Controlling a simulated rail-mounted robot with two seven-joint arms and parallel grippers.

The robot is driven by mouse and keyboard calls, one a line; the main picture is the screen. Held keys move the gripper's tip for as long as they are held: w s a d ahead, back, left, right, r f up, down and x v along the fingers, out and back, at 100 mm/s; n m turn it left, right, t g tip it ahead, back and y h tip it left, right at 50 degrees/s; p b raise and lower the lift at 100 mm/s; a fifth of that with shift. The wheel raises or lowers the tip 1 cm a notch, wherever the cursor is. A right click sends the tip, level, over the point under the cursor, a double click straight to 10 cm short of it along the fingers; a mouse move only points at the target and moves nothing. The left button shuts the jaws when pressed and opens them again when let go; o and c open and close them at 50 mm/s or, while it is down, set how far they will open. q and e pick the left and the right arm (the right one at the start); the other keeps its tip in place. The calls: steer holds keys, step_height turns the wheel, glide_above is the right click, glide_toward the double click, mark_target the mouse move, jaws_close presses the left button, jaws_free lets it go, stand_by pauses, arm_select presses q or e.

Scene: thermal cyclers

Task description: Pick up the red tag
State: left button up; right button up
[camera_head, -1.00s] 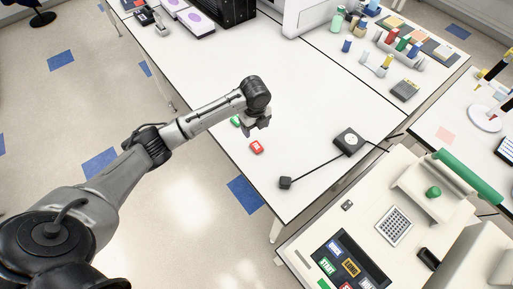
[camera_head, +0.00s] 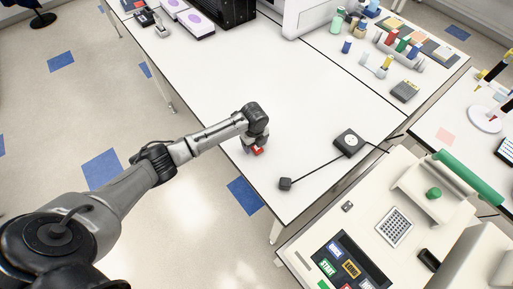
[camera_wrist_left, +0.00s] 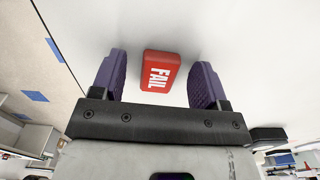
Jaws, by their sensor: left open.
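The red tag (camera_head: 259,151) lies on the white table near its left edge, partly hidden by my left gripper (camera_head: 253,148) in the head view. In the left wrist view the red tag (camera_wrist_left: 161,71) shows whole, with white "FAIL" lettering. My left gripper (camera_wrist_left: 158,78) is open, with one purple-padded finger on each side of the tag and a visible gap on both sides. I cannot tell how far the fingers are above the table. My right gripper is not in view.
A black device (camera_head: 349,141) with a cable to a small black block (camera_head: 285,183) is on the table to the right. A cream machine (camera_head: 394,227) with a button panel stands at the lower right. The table's left edge is close by; its middle is clear.

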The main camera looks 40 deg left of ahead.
arm_select(q)
steer(key=shift+f, duration=0.1)
steer(key=c, duration=1)
